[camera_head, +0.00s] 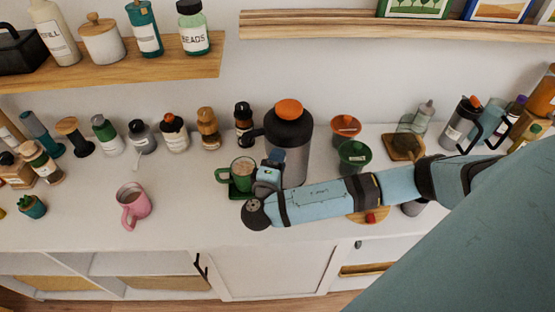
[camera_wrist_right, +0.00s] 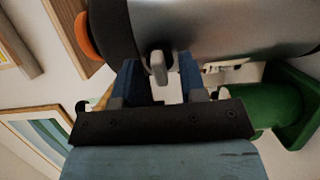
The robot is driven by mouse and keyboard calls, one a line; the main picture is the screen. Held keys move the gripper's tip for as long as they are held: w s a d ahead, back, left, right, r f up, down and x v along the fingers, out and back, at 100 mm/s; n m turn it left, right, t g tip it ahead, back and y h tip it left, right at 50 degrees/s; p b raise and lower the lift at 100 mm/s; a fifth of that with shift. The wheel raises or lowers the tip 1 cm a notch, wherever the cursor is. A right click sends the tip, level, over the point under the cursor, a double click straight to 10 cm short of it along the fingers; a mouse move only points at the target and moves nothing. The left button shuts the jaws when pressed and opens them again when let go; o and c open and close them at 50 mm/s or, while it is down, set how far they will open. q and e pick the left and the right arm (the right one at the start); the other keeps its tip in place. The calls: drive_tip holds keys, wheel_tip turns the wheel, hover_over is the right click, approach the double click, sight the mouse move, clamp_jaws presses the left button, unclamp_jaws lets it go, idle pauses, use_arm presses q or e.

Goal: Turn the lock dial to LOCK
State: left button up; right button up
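A tall airpot (camera_head: 291,150) with a steel body, black top and orange cap stands on the white counter. In the right wrist view its body (camera_wrist_right: 235,25) fills the top, turned sideways. A small grey tab-like part (camera_wrist_right: 157,65), possibly the lock dial, sticks out from its dark collar. My right gripper (camera_head: 276,158) is at the airpot's front, beside a green mug (camera_head: 242,172). In the wrist view its fingers (camera_wrist_right: 160,70) are apart, with the grey part between their tips; contact cannot be told. No LOCK marking is readable. My left gripper is not in view.
The mug stands on a green tray (camera_head: 234,194). A pink mug (camera_head: 132,204) stands to the left. Orange (camera_head: 345,127) and green (camera_head: 354,155) cups stand just right of the airpot. Bottles line the back, and a wooden shelf (camera_head: 120,72) hangs above.

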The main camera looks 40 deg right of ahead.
drive_tip(key=shift+c, duration=0.2)
drive_tip(key=c, duration=0.6)
drive_tip(key=shift+o, duration=0.2)
use_arm(q)
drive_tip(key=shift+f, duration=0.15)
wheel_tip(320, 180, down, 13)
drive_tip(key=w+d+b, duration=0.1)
drive_tip(key=b, duration=2)
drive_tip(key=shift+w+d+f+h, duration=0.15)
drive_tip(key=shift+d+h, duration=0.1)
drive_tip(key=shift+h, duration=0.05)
use_arm(e)
drive_tip(key=shift+r+m, duration=0.1)
drive_tip(key=shift+m, duration=8.2)
